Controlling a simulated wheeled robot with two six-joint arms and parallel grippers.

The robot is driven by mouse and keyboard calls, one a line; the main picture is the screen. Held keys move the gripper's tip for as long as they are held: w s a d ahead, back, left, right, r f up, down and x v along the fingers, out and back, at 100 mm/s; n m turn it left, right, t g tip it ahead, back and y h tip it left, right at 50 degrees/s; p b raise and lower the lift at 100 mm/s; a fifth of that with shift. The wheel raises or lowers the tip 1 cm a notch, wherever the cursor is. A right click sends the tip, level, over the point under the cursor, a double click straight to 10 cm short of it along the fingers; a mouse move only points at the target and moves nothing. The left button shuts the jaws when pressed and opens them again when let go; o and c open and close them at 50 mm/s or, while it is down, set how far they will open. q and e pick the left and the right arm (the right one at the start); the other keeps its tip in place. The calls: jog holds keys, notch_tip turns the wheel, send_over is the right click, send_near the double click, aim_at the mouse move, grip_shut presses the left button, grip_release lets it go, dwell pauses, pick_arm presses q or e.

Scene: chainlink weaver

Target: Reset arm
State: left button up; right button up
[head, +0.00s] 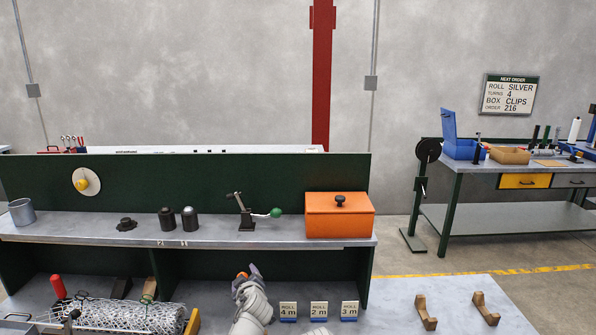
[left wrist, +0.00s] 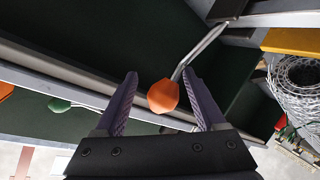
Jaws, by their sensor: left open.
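My left arm rises from the bottom middle of the head view, and its gripper (head: 249,273) is in front of the dark opening under the shelf. In the left wrist view the gripper (left wrist: 162,90) is open, its two dark fingers spread. An orange knob (left wrist: 163,96) on a thin metal rod shows between the fingers. Gaps show on both sides of the knob; I cannot tell its exact depth from the fingertips. A bit of orange (head: 242,275) also shows at the gripper in the head view. My right gripper is not in view.
A wire mesh roll (head: 128,315) lies at lower left. The shelf (head: 70,231) above carries a green-knobbed lever tool (head: 250,213) and an orange box (head: 340,215). Roll cards (head: 319,310) and two brown brackets (head: 485,308) stand right of my arm. A side bench (head: 515,212) is farther right.

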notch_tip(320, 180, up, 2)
jog(key=shift+p, duration=0.6)
pick_arm(q)
jog(key=shift+w+f+g+p, duration=0.1)
jog(key=shift+w+g+p, duration=0.55)
jog(key=shift+w+g, duration=0.2)
jog(key=shift+w+f+m+g+p, duration=0.15)
jog(key=shift+f+m+g+p, duration=0.2)
jog(key=shift+g+p, duration=0.15)
jog(key=shift+f+g, duration=0.35)
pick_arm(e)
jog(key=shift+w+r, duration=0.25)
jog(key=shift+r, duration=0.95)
